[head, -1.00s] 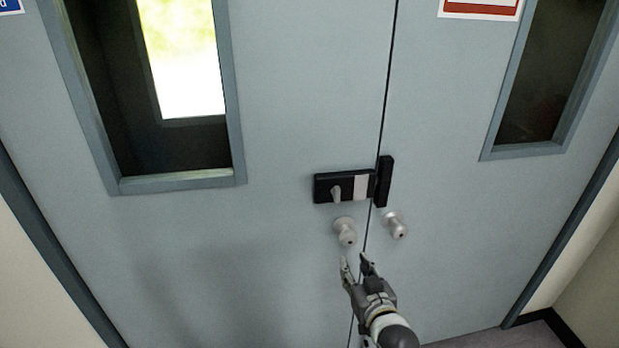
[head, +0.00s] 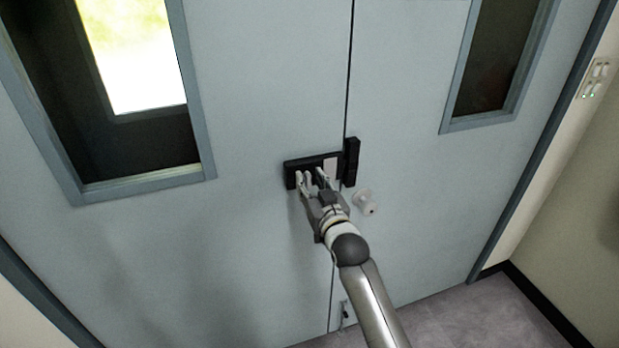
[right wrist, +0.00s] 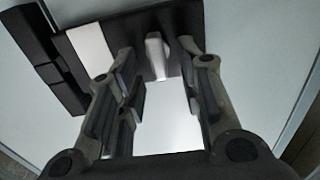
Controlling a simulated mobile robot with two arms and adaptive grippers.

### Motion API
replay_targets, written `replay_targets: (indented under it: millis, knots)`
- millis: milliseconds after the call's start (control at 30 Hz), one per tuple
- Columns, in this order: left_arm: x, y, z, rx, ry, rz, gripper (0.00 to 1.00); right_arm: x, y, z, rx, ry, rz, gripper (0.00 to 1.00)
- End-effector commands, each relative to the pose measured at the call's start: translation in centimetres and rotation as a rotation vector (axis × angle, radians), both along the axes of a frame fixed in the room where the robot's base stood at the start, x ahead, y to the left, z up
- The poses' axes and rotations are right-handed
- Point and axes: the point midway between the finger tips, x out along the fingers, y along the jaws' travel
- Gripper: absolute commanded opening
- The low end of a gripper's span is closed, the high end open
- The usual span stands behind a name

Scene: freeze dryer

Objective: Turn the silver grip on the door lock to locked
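The black door lock (head: 300,165) is mounted on the left door at the seam, with a white panel (head: 331,168) at its right end in the head view. My right gripper (head: 311,176) is up at the lock, its fingers in front of it. In the right wrist view the silver grip (right wrist: 156,55) stands out from the black lock plate (right wrist: 190,20), between the spread fingertips of my right gripper (right wrist: 155,65). The fingers show gaps on both sides of the grip. In the head view the fingers largely hide the grip. My left gripper is not in view.
A black strike block (head: 351,162) sits on the right door beside the seam. A round silver knob (head: 365,203) is below it on the right door; the left knob is hidden behind my gripper. Light switches (head: 596,78) are on the right wall.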

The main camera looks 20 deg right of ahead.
Motion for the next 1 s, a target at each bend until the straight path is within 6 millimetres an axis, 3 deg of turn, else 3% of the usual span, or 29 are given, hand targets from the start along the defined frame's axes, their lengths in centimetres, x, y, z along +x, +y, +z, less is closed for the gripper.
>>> replay_targets:
  millis: [200,467,733,1000]
  knots:
    - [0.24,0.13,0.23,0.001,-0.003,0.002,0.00,1.22,0.04,0.08,0.000,-0.001,0.000,0.34]
    - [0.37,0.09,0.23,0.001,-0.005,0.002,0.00,1.30,0.05,0.00,0.000,-0.001,0.000,0.34]
    - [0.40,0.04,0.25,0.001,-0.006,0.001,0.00,1.28,0.05,0.00,0.000,0.000,0.000,0.02]
    - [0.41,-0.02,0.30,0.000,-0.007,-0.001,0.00,1.28,0.04,0.00,0.007,0.000,0.000,0.00]
